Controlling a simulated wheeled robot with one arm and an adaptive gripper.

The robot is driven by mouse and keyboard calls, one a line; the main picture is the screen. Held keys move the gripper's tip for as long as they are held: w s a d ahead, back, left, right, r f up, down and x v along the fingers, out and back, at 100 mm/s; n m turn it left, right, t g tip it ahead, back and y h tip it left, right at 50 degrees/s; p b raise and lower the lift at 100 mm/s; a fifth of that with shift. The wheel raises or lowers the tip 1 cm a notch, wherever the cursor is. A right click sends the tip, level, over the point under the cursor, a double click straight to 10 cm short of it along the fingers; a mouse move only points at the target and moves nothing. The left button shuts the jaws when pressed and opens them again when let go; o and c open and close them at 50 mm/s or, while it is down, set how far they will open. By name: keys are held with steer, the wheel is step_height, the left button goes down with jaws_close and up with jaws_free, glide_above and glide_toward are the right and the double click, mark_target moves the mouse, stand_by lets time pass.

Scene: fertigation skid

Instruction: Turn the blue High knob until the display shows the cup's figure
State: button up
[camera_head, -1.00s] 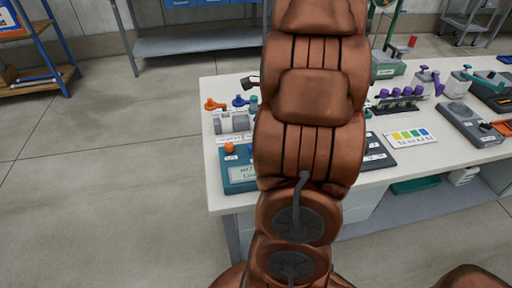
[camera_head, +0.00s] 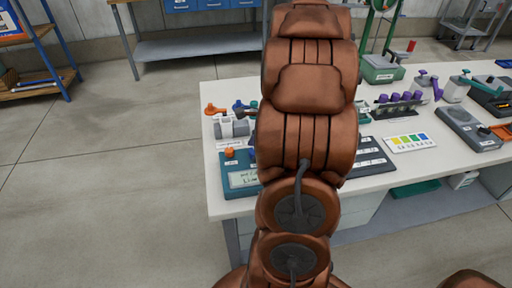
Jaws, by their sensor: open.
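A teal meter box (camera_head: 229,187) stands at the bench's near left corner. Its pale display (camera_head: 243,179) carries dark figures too small to read, and my arm covers its right part. An orange knob (camera_head: 229,152) sits on top of the box at its left. The blue High knob cannot be made out for certain; my arm hides the right side of the box. I cannot tell which cup bears the figure. A dark part of my gripper (camera_head: 246,113) shows at the arm's left edge, above and behind the box. The rest is hidden by my arm. The gripper is open.
Behind the box stands a grey fitting (camera_head: 231,128) with orange and blue handles. To the right are a colour chart (camera_head: 410,143), a rack of purple-capped vials (camera_head: 398,104) and a grey device (camera_head: 468,128). Floor left of the bench (camera_head: 214,200) is clear.

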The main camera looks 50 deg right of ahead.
steer(key=shift+c, duration=0.2)
steer(key=c, duration=1.1)
steer(key=shift+n, duration=0.4)
steer(key=n+g, duration=0.1)
steer(key=n, duration=0.1)
steer(key=n+b, duration=0.1)
steer(key=n, duration=0.1)
steer(key=shift+w+f+n+g+y, duration=0.1)
steer(key=shift+w+n+g+y, duration=0.05)
steer(key=shift+n+g+y, duration=0.2)
steer(key=n+g+b, duration=0.1)
steer(key=n, duration=0.1)
steer(key=shift+n, duration=0.35)
steer(key=shift+n+g+b, duration=0.55)
steer(key=shift+n+g, duration=0.3)
steer(key=shift+n, duration=0.85)
